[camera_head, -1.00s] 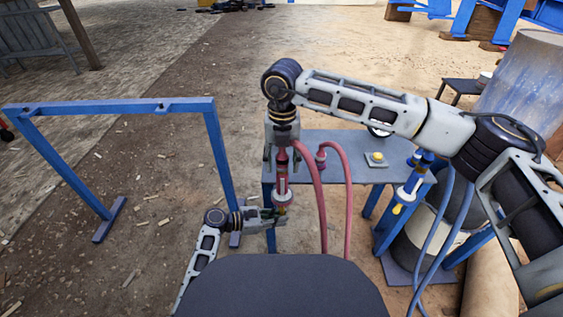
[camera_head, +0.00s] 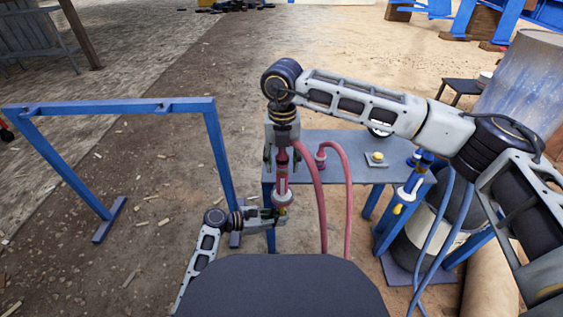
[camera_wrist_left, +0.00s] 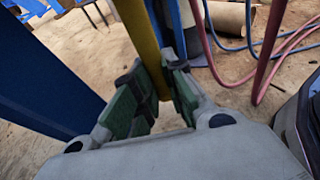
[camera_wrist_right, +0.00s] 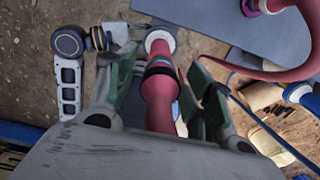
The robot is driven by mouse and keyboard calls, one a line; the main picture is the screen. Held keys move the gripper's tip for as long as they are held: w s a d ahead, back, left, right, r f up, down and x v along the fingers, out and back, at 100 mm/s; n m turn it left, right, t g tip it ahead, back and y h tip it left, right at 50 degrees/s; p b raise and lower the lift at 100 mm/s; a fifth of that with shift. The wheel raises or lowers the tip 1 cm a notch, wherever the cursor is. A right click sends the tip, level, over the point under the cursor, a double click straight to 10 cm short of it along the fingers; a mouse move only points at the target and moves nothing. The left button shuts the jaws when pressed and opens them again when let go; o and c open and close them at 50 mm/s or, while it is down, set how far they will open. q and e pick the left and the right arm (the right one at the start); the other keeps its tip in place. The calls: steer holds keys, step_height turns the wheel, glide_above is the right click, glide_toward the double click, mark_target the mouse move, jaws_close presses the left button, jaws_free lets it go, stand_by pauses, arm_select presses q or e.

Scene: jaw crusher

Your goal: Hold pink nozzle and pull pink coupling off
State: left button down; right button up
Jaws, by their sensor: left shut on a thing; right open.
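The pink nozzle (camera_head: 281,194) hangs upright at the left end of the grey table, with a white band and a yellow lower part. The pink coupling (camera_head: 282,158) sits on top of it, touching it; it also shows in the right wrist view (camera_wrist_right: 160,85). My left gripper (camera_head: 279,216) is shut on the nozzle's yellow lower part, which shows between its green pads in the left wrist view (camera_wrist_left: 165,82). My right gripper (camera_head: 282,153) is above, open, with one finger on each side of the coupling. The exact joint line is too small to tell.
Pink hoses (camera_head: 349,200) loop down beside the nozzle, close to my right gripper. A second pink fitting (camera_head: 320,158) and a yellow button box (camera_head: 375,159) are on the grey table (camera_head: 350,142). A blue fitting (camera_head: 411,185) with hoses is right. A blue frame (camera_head: 110,107) stands left.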

mark_target(282, 151)
jaws_close()
steer(key=shift+r, duration=0.3)
steer(key=shift+r, duration=0.3)
steer(key=shift+r, duration=2.4)
arm_select(q)
steer(key=c, duration=1.4)
jaws_free()
steer(key=shift+a, duration=0.15)
